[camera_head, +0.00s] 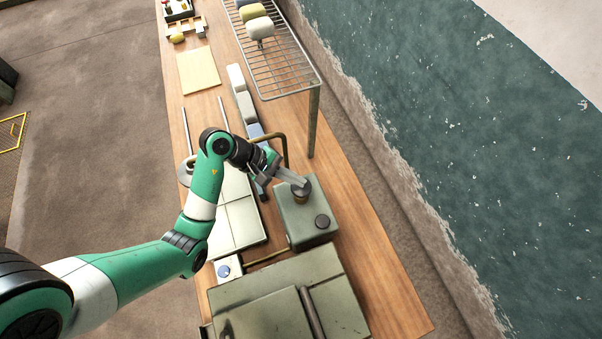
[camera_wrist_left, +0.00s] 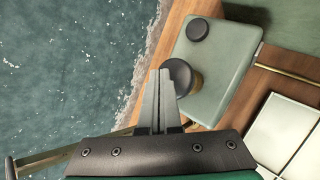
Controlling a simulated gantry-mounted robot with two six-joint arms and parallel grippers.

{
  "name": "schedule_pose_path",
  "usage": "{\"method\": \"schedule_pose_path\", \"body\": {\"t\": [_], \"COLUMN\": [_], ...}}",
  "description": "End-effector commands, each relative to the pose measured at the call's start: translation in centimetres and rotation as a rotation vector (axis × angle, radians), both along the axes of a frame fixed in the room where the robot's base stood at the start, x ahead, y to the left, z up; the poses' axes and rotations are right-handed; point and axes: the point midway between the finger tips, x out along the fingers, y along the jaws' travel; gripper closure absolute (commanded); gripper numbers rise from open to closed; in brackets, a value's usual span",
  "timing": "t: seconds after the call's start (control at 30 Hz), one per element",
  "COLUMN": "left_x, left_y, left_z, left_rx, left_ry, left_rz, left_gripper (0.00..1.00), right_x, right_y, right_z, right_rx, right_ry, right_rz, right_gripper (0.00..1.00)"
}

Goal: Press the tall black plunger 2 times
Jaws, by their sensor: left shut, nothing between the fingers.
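The tall black plunger (camera_head: 302,194) stands on a grey-green box (camera_head: 296,222), with a brass-coloured collar under its black cap. In the left wrist view the plunger (camera_wrist_left: 183,72) is just right of my fingertips. My left gripper (camera_head: 303,183) is shut and empty, its tips at or just over the plunger's cap; I cannot tell whether they touch. Its fingers (camera_wrist_left: 160,78) lie together in the wrist view and cover part of the cap's edge. A low black button (camera_head: 322,221) sits on the same box, also seen in the wrist view (camera_wrist_left: 198,29). My right gripper is not in view.
A wire rack (camera_head: 275,62) on a post (camera_head: 313,122) stands behind, holding rounded items. A bent brass pipe (camera_head: 284,148) rises near my gripper. Pale panels (camera_head: 236,212) lie left of the box, and a large green case (camera_head: 290,302) lies in front. Bare wood shows at right (camera_head: 365,250).

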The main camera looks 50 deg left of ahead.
Motion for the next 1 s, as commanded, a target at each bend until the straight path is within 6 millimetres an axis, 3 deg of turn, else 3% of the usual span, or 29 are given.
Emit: {"method": "schedule_pose_path", "body": {"t": [0.37,0.83,1.0], "left_x": [0.0,0.1,0.1], "left_y": [0.0,0.0,0.0], "left_z": [0.4,4.9,5.5], "left_rx": [0.000,0.000,0.000], "left_ry": [-0.002,-0.003,-0.003], "left_rz": [0.000,0.001,0.001], "left_gripper": [1.00,1.00,1.00], "right_x": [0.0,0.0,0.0], "right_y": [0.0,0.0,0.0], "right_z": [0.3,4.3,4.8], "right_rx": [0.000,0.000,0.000], "right_ry": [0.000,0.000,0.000], "right_rz": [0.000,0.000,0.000], "right_gripper": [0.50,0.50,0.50]}}
